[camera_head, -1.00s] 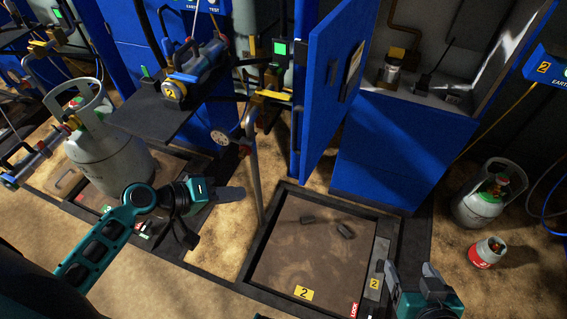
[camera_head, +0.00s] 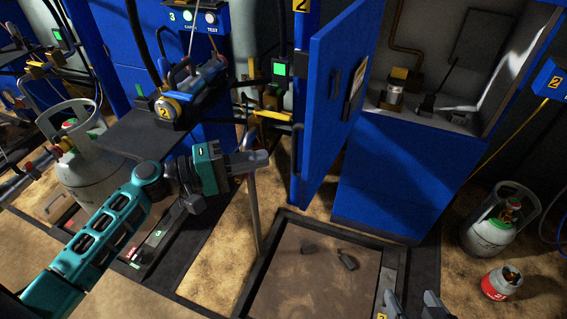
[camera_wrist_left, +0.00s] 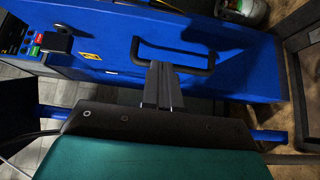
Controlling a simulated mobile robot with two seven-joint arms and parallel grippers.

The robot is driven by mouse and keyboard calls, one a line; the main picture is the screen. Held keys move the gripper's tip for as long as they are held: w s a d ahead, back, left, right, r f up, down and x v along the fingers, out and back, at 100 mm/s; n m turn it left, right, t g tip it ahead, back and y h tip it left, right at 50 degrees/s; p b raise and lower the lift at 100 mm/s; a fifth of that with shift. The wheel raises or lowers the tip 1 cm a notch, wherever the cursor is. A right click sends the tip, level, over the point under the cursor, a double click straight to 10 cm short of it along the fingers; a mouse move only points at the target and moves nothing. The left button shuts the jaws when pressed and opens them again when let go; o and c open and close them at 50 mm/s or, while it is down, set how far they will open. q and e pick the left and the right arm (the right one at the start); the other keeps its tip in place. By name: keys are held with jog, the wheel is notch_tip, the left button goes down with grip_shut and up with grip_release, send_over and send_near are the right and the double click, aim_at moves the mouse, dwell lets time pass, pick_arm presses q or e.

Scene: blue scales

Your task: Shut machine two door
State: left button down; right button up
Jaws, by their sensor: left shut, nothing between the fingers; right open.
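The blue door (camera_head: 325,105) of machine two stands wide open, seen nearly edge-on in the head view. It hangs at the left of the blue cabinet (camera_head: 395,165), whose upper compartment is open to view. My left gripper (camera_head: 264,160) is shut and empty, left of the door. In the left wrist view its closed fingers (camera_wrist_left: 162,85) point at a blue panel (camera_wrist_left: 235,65) with a black bar handle (camera_wrist_left: 175,62), probably the door's outer face. The fingers overlap the handle in view; contact cannot be told. My right gripper (camera_head: 411,302) is open and empty at the bottom edge.
A dark floor tray (camera_head: 310,275) lies before the cabinet. A thin post (camera_head: 253,210) stands close below my left gripper. A gas bottle (camera_head: 495,225) and a small red-and-white canister (camera_head: 500,283) stand at right. A black shelf (camera_head: 145,135) holds a device at left.

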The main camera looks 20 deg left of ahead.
pick_arm(q)
jog(key=shift+w+d+p, duration=0.15)
jog(key=shift+d, duration=1.3)
jog(key=shift+w+d+p, duration=0.15)
jog(key=shift+d, duration=1.3)
jog(key=shift+d, duration=0.1)
